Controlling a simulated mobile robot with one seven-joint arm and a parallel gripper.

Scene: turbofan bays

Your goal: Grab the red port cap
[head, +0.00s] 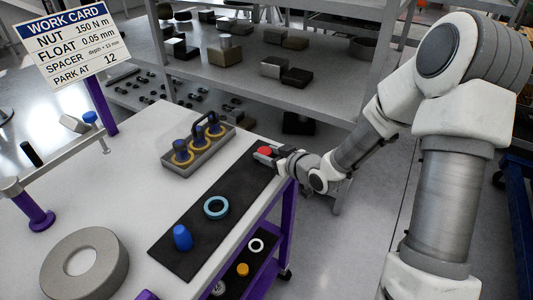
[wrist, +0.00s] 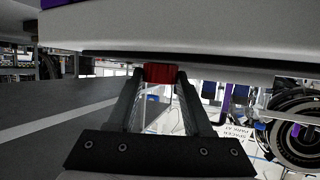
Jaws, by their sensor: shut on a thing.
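The red port cap (head: 264,151) is at the far right end of the black mat (head: 200,240) on the white table. My gripper (head: 268,154) reaches in from the right at the table's edge and is shut on the cap. In the wrist view the red cap (wrist: 160,73) sits between the two fingertips of my gripper (wrist: 161,80), touching both. I cannot tell whether the cap rests on the mat or is lifted slightly.
A light blue ring (head: 217,207) and a blue cap-like part (head: 182,238) stand on the mat. A grey tray (head: 198,155) with yellow rings is behind it. A grey disc (head: 84,266) lies front left. A shelf (head: 260,75) stands behind the table.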

